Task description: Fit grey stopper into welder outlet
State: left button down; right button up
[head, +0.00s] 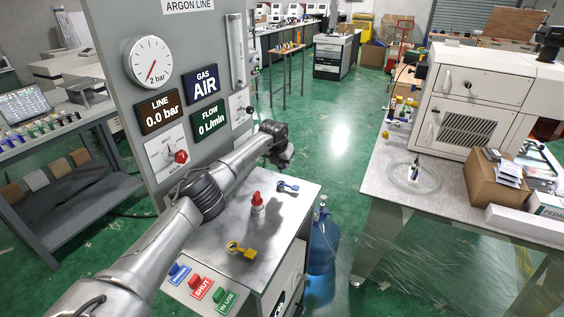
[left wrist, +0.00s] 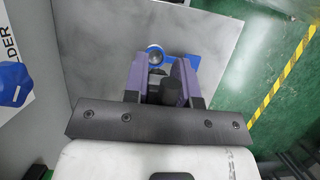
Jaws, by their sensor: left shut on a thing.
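My left gripper (head: 280,160) is beside the right part of the argon panel, above the bench top. In the left wrist view, its two purple fingers (left wrist: 163,80) are shut on a dark grey cylinder (left wrist: 172,93), seemingly the grey stopper; its far end is hard to make out. A white plate with letters ending in "LDER" (left wrist: 16,45) and a blue knob (left wrist: 14,84) stands at the left of that view. The outlet's opening cannot be made out. The right gripper is out of view.
On the bench top (head: 210,255) are a red-topped piece (head: 258,203), a blue ringed tag (head: 288,186) and a yellow ringed tag (head: 241,250). The argon panel (head: 115,55) rises behind. A blue water bottle (head: 322,245) stands on the floor beside the bench.

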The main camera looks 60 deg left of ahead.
pick_arm(q)
jog(key=b, duration=0.2)
send_over(282, 183)
jog(key=shift+w+f, duration=0.1)
jog(key=shift+f, duration=2.25)
jog(key=shift+p, duration=0.5)
jog(key=shift+f+b, duration=0.8)
jog(key=shift+f, duration=0.4)
jog(key=shift+f, duration=0.2)
